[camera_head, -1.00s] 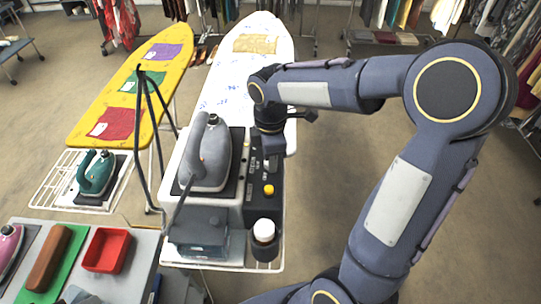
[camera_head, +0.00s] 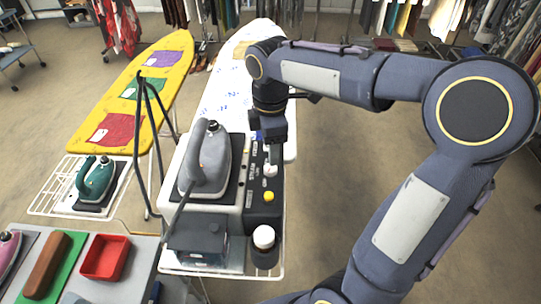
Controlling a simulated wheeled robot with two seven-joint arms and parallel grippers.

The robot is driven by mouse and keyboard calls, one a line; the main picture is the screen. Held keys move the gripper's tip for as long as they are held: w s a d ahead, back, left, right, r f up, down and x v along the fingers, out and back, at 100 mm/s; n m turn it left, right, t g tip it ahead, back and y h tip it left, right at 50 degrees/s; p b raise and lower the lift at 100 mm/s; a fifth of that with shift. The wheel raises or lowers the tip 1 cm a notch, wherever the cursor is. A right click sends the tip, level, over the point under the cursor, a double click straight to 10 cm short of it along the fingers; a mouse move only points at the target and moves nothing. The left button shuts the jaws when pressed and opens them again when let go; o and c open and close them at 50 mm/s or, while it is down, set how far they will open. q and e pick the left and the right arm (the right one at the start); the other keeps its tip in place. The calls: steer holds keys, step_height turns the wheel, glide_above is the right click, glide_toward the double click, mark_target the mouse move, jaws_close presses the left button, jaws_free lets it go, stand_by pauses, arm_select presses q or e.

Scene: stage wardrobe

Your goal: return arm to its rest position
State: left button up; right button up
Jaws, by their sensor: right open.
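My right arm comes in from the right and arches over the floor. Its gripper (camera_head: 271,158) points down over the far end of the black control panel (camera_head: 262,212) beside the grey iron (camera_head: 209,162). The gripper is open and nothing shows in it. A small white knob or button (camera_head: 270,171) on the panel lies just below the fingertips; I cannot tell whether they touch. My left gripper is not in view.
A white ironing board (camera_head: 225,100) and a yellow one (camera_head: 130,95) stand behind. A teal iron (camera_head: 96,180) rests on a wire rack at left. A red tray (camera_head: 106,257) sits at the lower left. A white-capped bottle (camera_head: 264,238) stands near the panel. Floor at right is open.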

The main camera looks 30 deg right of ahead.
steer(key=shift+r, duration=0.7)
steer(key=shift+s, duration=0.3)
steer(key=s+a+f+m+t+y, duration=0.1)
steer(key=s+f+m+t+y, duration=0.1)
steer(key=s+m, duration=0.6)
steer(key=s+a+f+m+t+y, duration=0.1)
steer(key=s+a+f+m+t, duration=0.1)
steer(key=s+m, duration=0.6)
steer(key=shift+s+a+t+y, duration=0.2)
steer(key=shift+s+t+y, duration=0.15)
steer(key=shift+t, duration=0.45)
steer(key=shift+w, duration=0.1)
steer(key=shift+c, duration=0.3)
